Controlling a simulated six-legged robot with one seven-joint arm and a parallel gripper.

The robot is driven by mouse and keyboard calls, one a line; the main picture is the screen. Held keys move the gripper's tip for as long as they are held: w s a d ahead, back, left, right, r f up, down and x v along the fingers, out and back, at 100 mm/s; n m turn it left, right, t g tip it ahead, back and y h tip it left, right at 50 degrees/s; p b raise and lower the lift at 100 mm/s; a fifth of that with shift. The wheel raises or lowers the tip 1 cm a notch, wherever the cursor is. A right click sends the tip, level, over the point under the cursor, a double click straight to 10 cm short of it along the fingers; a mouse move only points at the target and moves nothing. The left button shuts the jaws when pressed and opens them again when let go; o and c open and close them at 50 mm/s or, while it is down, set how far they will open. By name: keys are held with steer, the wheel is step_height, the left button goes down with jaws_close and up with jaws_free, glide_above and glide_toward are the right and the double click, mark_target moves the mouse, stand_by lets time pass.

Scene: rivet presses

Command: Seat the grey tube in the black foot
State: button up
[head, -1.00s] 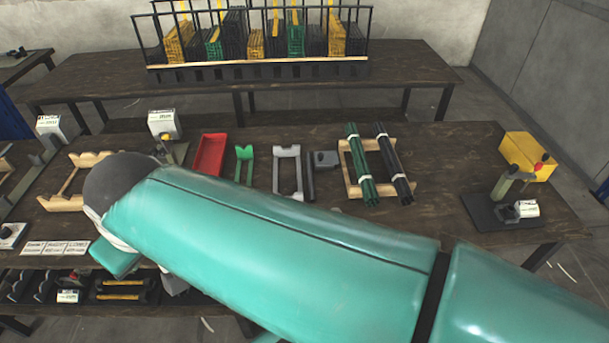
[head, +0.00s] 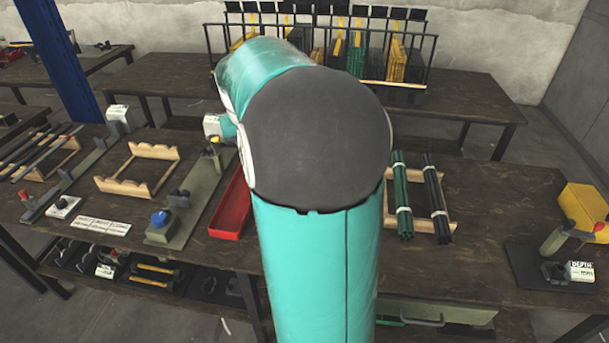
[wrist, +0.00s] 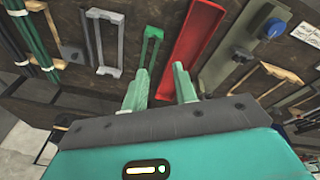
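In the wrist view a slim dark grey tube (wrist: 91,38) lies on the dark wooden bench beside a lighter grey frame (wrist: 108,45). It looks like the grey tube. A small dark block (wrist: 71,53) next to it may be the black foot; its shape is too small to be sure. The tube and block appear apart. My gripper (wrist: 158,82) is open and empty above the bench, its two pale green fingers spread, pointing toward the green forked piece (wrist: 150,48) and the red tray (wrist: 193,45). In the head view my arm hides the tube, the block and the gripper.
The red tray (head: 231,205) lies left of my arm. Green rods (head: 402,195) and black rods (head: 436,200) rest on a wooden rack to the right. A press with a blue knob (head: 160,218) stands left; another press (head: 556,245) stands far right.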

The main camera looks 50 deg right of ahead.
steer(key=s+d+f+m+y, duration=0.15)
steer(key=s+d+f, duration=0.3)
steer(key=d, duration=0.45)
steer(key=s+d+f+m+g, duration=0.15)
steer(key=s+d+f, duration=0.35)
steer(key=d, duration=0.5)
steer(key=s+d+f+m+y, duration=0.1)
steer(key=s+d+f+m, duration=0.2)
steer(key=d+f, duration=0.45)
steer(key=shift+h, duration=0.25)
steer(key=f, duration=0.2)
steer(key=d+f, duration=0.1)
steer(key=f, duration=0.1)
steer(key=d+f, duration=0.1)
steer(key=f, duration=0.2)
steer(key=shift+s, duration=0.3)
steer(key=shift+f, duration=2.85)
steer(key=shift+c, duration=0.5)
jaws_close()
